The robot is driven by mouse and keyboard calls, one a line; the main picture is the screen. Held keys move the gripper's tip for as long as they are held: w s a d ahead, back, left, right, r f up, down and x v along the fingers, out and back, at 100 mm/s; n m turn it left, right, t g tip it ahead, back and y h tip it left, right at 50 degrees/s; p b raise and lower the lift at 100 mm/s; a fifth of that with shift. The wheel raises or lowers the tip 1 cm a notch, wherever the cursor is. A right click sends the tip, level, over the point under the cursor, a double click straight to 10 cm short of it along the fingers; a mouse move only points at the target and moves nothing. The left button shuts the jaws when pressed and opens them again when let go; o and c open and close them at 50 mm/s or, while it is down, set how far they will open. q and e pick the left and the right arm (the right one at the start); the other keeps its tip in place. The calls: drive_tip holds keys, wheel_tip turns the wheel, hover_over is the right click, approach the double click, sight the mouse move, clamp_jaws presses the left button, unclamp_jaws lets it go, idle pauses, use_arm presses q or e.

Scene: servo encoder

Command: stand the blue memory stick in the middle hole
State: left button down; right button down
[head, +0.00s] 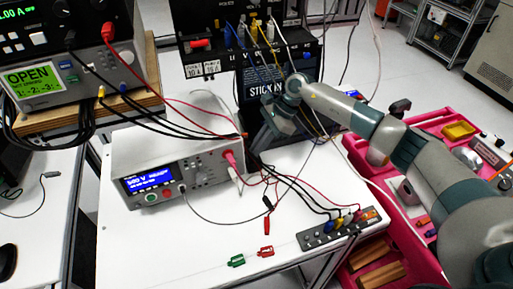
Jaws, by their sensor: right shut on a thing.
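My right gripper (259,137) points down and left beside the back right corner of the white bench instrument, in front of a dark box (252,90) lettered "STICK IN". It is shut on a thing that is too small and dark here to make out. I cannot pick out the blue memory stick for certain. The middle hole cannot be told apart in this view; the arm and the gripper cover part of the dark box. My left gripper is not in view.
The white instrument (150,185) with a lit display stands on the white table (170,245). Cables run to a grey strip (337,228). A pink tray cart (352,148) stands at right.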

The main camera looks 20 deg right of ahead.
drive_tip(key=c, duration=1.9)
unclamp_jaws()
